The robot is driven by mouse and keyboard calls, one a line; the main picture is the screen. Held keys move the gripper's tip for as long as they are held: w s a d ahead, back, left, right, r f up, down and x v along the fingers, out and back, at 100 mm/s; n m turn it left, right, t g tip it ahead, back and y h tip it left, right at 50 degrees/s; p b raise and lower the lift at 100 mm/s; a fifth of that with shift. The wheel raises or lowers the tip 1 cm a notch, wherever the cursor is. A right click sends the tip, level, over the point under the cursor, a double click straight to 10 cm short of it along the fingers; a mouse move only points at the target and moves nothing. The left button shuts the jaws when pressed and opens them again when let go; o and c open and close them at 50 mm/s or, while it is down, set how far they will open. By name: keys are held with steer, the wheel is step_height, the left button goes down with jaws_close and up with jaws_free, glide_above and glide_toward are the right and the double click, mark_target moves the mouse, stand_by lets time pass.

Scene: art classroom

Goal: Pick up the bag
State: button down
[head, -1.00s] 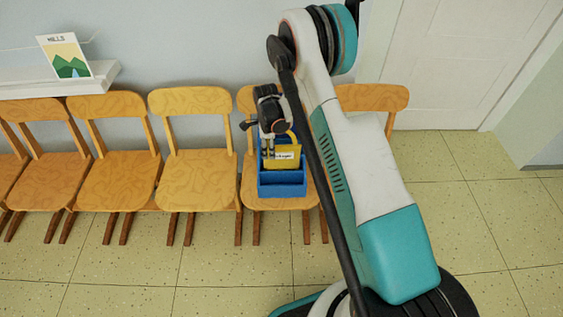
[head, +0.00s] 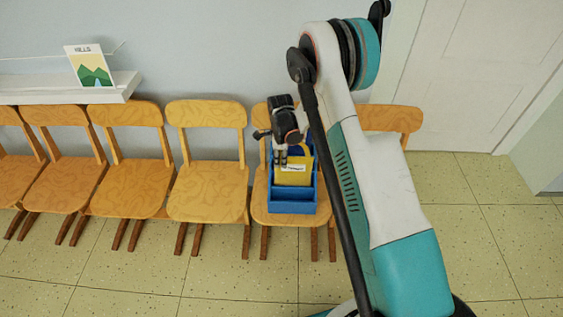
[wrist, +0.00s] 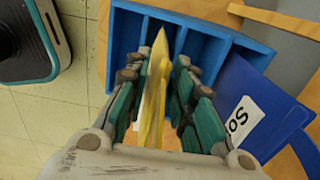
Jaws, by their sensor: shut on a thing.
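The yellow bag (head: 293,172) with a white label and a looped handle is in the blue divided box (head: 292,208) on a wooden chair. My gripper (head: 281,162) comes down on it from above, at its upper left part in the head view. In the wrist view the bag (wrist: 154,95) stands edge-on between the two fingers of my gripper (wrist: 160,100), which are shut on it. The bag still overlaps the blue box's (wrist: 128,40) compartments; I cannot tell whether its bottom touches the box.
A blue item with a white label (wrist: 243,118) stands behind the bag, close to my fingers. A row of wooden chairs (head: 207,190) runs left along the wall. A shelf (head: 60,90) holds a hills picture (head: 89,68). The tiled floor in front is clear.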

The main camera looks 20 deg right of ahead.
step_height(320, 180, up, 17)
steer(key=p, duration=0.5)
steer(key=shift+r+p, duration=0.2)
steer(key=shift+p, duration=0.1)
steer(key=shift+s, duration=0.1)
